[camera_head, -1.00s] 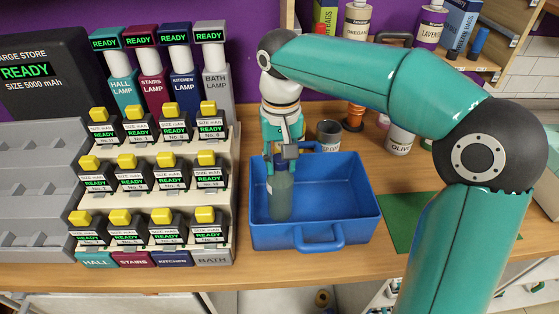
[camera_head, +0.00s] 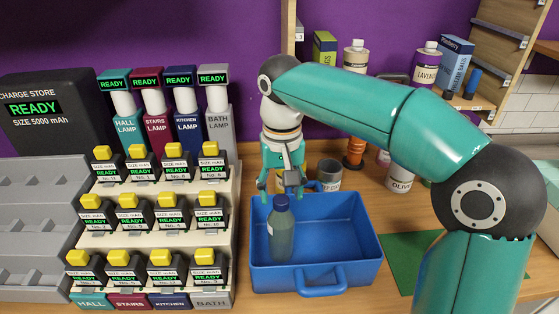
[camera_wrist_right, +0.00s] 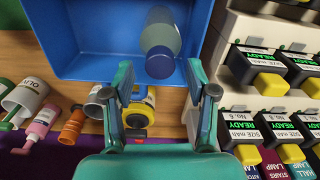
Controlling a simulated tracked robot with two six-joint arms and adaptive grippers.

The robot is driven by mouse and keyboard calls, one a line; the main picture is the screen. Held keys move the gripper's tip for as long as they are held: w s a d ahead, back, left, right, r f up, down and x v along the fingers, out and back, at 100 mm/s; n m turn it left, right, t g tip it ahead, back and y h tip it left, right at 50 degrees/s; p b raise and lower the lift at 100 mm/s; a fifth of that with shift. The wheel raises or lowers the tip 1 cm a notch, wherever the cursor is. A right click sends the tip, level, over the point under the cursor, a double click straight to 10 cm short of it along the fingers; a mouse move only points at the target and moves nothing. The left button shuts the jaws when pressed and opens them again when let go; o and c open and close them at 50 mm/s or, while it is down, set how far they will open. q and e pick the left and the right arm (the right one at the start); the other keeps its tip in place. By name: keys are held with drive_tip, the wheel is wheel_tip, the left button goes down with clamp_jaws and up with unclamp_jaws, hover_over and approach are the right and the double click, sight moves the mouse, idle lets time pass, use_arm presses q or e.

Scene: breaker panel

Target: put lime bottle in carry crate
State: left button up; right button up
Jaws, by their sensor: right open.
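The bottle (camera_head: 281,235), grey-green with a dark blue cap, stands upright inside the blue carry crate (camera_head: 315,278), toward its left side. Its label is too small to read. In the right wrist view the bottle (camera_wrist_right: 163,32) shows in the crate (camera_wrist_right: 85,50), beyond the fingertips. My right gripper (camera_head: 281,188) is above the crate's back left part, just above the bottle's cap. Its fingers (camera_wrist_right: 160,78) are spread with nothing between them. My left gripper is not in view.
A rack of yellow-topped battery packs (camera_head: 165,215) stands close left of the crate. Behind the crate are a grey cup (camera_head: 329,172), an orange item (camera_head: 355,152) and a white container marked OLIV (camera_head: 400,178). A green mat (camera_head: 412,258) lies to the right.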

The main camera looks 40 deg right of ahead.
wheel_tip(320, 180, up, 9)
drive_tip(key=p, duration=0.1)
drive_tip(key=shift+f, duration=0.15)
idle(0.5)
